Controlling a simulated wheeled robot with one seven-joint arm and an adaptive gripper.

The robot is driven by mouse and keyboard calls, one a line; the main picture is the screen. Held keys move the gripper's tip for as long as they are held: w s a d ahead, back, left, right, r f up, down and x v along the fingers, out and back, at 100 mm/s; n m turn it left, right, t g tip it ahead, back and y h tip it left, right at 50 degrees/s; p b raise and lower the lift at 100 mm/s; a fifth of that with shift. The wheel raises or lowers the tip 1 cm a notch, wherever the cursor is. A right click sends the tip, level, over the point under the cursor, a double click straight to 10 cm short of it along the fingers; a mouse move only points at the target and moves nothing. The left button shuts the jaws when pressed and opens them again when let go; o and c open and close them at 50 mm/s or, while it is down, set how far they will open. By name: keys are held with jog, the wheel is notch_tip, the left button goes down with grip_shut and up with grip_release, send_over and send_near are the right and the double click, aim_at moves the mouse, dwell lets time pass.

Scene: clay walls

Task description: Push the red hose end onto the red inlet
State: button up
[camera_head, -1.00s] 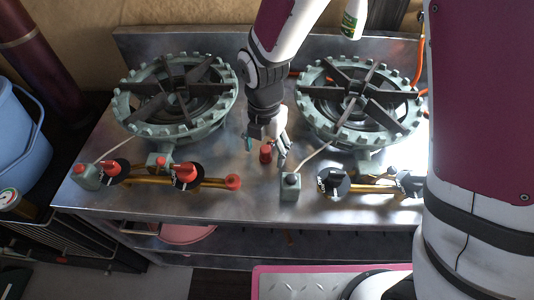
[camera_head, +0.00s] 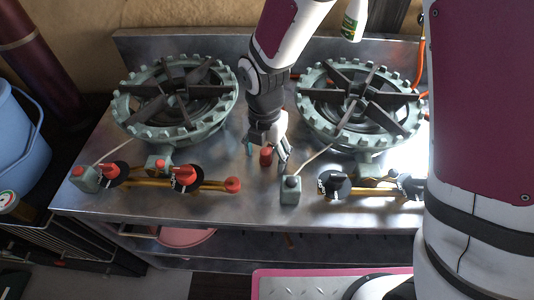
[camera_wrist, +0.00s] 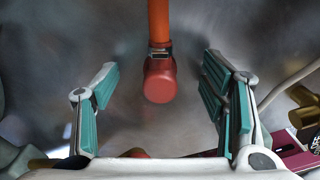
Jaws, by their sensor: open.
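The red hose end (camera_head: 266,155) lies on the steel worktop between the two burners. In the wrist view the red hose end (camera_wrist: 160,82) sits on an orange hose (camera_wrist: 159,22) with a dark clamp. My gripper (camera_head: 265,151) is open above it, with one finger on each side. In the wrist view my gripper's (camera_wrist: 160,70) teal pads stand clear of the hose end, with gaps on both sides. The red inlet (camera_head: 232,184) is at the right end of the left burner's brass pipe, in front and to the left of the hose end.
The left burner (camera_head: 175,97) and right burner (camera_head: 360,103) flank my gripper. Red knobs (camera_head: 186,175) line the left pipe. Bare steel lies around the hose end.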

aim_at(265, 151)
dwell(0.6)
grip_shut()
jog(key=shift+r, duration=0.1)
jog(key=shift+r+p, duration=2.45)
jog(key=shift+r, duration=0.5)
